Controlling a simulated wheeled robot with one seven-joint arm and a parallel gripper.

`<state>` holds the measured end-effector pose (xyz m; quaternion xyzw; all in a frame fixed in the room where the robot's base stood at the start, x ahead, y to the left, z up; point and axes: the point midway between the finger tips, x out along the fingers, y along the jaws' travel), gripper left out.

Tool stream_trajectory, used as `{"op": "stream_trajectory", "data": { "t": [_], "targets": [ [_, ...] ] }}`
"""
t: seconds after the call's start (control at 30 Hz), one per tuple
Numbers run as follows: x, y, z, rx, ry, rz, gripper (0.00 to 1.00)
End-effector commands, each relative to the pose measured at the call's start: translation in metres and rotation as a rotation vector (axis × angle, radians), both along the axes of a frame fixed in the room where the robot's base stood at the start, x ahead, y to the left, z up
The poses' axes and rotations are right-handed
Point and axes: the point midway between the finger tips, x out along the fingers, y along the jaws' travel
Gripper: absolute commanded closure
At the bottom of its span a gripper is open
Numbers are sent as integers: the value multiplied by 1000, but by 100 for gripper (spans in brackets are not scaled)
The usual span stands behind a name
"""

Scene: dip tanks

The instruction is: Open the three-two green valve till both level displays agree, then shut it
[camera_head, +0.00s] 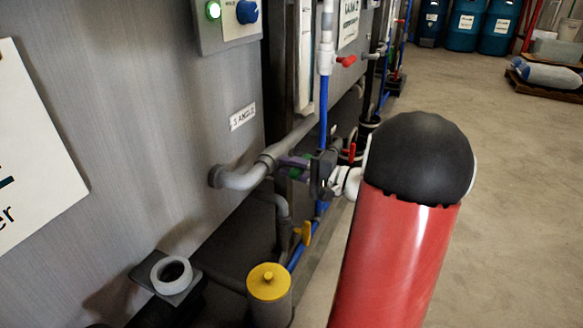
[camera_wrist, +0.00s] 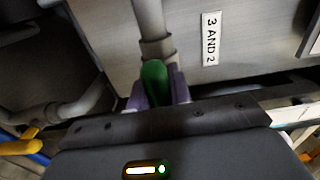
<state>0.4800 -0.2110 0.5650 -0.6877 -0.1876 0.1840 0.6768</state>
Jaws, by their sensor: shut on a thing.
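The green valve handle (camera_wrist: 154,80) sits between the purple finger pads of my gripper (camera_wrist: 157,94) in the wrist view. The gripper is shut on it. A grey pipe with a collar (camera_wrist: 157,48) is right behind the handle, and a "3 AND 2" label (camera_wrist: 210,38) is on the wall beside it. In the head view my gripper (camera_head: 294,167) is at the grey pipe run (camera_head: 243,180), with a bit of green between its purple fingers. The same label (camera_head: 242,117) is above left. Whether the valve is open cannot be told. No level display is visible.
A control box (camera_head: 220,25) with a green light and blue knob is above. A red-handled valve (camera_head: 345,61) is nearby. The floor (camera_head: 510,190) at right is open.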

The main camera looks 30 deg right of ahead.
Motion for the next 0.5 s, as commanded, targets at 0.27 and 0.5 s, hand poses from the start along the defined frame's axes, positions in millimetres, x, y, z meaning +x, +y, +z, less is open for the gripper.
{"op": "stream_trajectory", "data": {
  "t": [0.27,0.5],
  "targets": [
    [0,0,-1,0,2,0,60],
    [0,0,-1,0,1,0,58]
  ]
}}
